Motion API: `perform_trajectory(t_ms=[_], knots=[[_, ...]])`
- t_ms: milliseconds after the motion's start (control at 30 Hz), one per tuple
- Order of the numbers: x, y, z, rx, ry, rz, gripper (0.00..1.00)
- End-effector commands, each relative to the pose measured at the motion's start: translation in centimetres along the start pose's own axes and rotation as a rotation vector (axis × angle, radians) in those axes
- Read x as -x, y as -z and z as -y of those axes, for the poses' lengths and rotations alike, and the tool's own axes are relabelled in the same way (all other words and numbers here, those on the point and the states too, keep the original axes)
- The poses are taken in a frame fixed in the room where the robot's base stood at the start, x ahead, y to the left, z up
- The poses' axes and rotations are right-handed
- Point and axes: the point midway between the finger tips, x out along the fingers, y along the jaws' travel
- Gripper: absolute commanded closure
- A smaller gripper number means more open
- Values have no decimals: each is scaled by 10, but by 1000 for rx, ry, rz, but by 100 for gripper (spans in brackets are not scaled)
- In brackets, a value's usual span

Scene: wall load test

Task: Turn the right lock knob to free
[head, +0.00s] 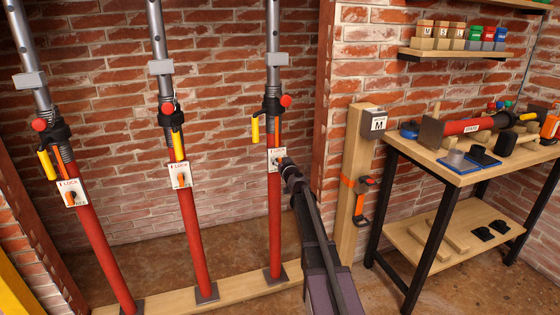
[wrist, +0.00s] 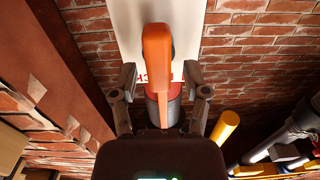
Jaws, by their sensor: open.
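The right prop (head: 274,215) is a red tube with a grey upper tube, standing upright. Its white lock plate (head: 276,154) faces me, with my gripper (head: 285,166) at its lower right edge, hiding most of its knob. In the wrist view, the orange lock knob (wrist: 157,62) stands out in front of the white plate (wrist: 128,22), over partly covered red lettering. My open gripper (wrist: 160,82) has one dark finger on each side of the knob, with a visible gap on both sides. I cannot read which mark the knob points to.
The left prop (head: 100,250) and middle prop (head: 190,235) carry similar lock plates (head: 72,192) (head: 180,175). A wooden post (head: 352,190) and a workbench (head: 455,172) stand to the right. A yellow handle (wrist: 225,128) is right of my gripper in the wrist view.

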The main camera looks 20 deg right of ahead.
Motion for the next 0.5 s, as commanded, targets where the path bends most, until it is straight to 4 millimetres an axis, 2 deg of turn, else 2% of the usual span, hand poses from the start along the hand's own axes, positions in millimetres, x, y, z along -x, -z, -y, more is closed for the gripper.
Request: perform_trajectory(t_ms=[233, 267, 433, 467, 500], knots=[[0, 0, 0, 0, 0, 0, 40], [0, 0, 0, 0, 0, 0, 43], [0, 0, 0, 0, 0, 0, 94], [0, 0, 0, 0, 0, 0, 100], [0, 0, 0, 0, 0, 0, 100]])
